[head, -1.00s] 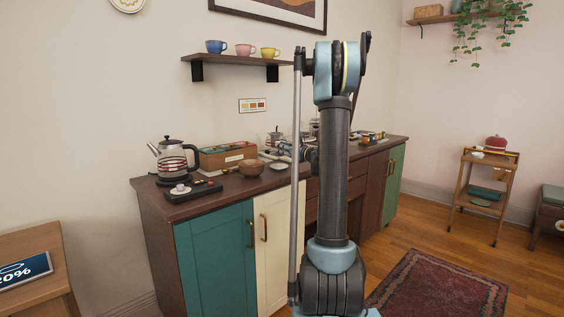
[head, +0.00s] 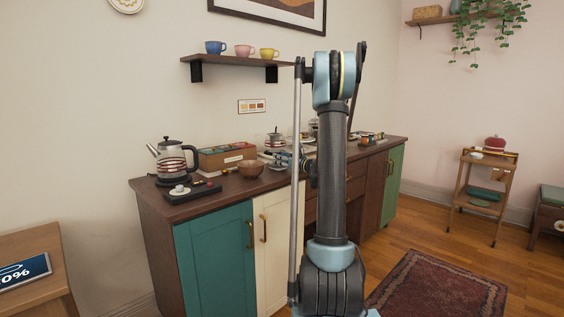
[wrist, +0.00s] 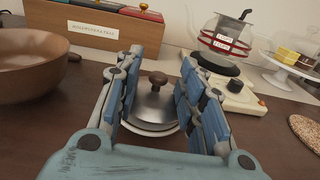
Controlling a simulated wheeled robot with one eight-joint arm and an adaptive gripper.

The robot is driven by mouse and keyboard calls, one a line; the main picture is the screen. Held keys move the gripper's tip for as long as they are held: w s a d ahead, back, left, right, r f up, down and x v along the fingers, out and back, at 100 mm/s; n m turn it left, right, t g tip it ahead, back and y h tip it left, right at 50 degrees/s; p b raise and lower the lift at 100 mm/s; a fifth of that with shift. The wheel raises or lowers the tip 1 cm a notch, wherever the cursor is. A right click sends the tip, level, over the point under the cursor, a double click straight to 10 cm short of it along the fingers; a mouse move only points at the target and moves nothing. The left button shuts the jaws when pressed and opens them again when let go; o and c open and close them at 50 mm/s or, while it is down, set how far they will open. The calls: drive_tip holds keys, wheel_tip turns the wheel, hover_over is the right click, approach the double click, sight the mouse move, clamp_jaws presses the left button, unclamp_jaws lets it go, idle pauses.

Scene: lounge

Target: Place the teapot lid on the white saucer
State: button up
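The teapot lid (wrist: 155,101), a silver dome with a brown knob, sits between my fingers in the wrist view. It appears to rest on the white saucer (wrist: 149,130), whose pale rim shows below it. My gripper (wrist: 159,62) is open, with its blue-padded fingers on either side of the lid and gaps beside the knob. In the head view the saucer (head: 278,167) is small on the counter, and my arm hides much of the area around my gripper.
A brown bowl (wrist: 30,65) stands close to the left of my fingers. A tea box (wrist: 95,20) is behind. A glass kettle (wrist: 228,40), a white-based appliance (wrist: 235,95), a cake stand (wrist: 290,80) and a cork mat (wrist: 306,130) are at the right. Bare counter lies between.

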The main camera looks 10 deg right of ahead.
drive_tip(key=shift+r, duration=0.1)
drive_tip(key=v, duration=1.2)
drive_tip(key=s+a+f+n+g+h, duration=0.1)
drive_tip(key=s+a+f+n+g, duration=0.15)
drive_tip(key=s+a+n, duration=0.4)
drive_tip(key=s+a+f+n+g+h, duration=0.1)
drive_tip(key=s+a+n+g, duration=0.25)
drive_tip(key=s, duration=0.55)
drive_tip(key=s+a+f+n+g+h, duration=0.1)
drive_tip(key=s+a+f+n+g, duration=0.2)
drive_tip(key=s+n, duration=0.35)
drive_tip(key=s+d+f+n+g+h, duration=0.1)
drive_tip(key=s+d+f+n+h, duration=0.1)
drive_tip(key=s, duration=0.6)
drive_tip(key=s+d+f+n+g+h, duration=0.1)
drive_tip(key=s+d+f+n+h, duration=0.1)
drive_tip(key=s+f+n, duration=0.2)
drive_tip(key=s+d+f+n+g+h, duration=0.1)
drive_tip(key=s+d+f+n+h, duration=0.1)
drive_tip(key=s+n, duration=0.5)
drive_tip(key=s+f+h, duration=0.1)
drive_tip(key=s, duration=0.3)
drive_tip(key=shift+s+d+f+g, duration=0.3)
drive_tip(key=shift+s+d+g, duration=0.05)
drive_tip(key=shift+d+g, duration=0.05)
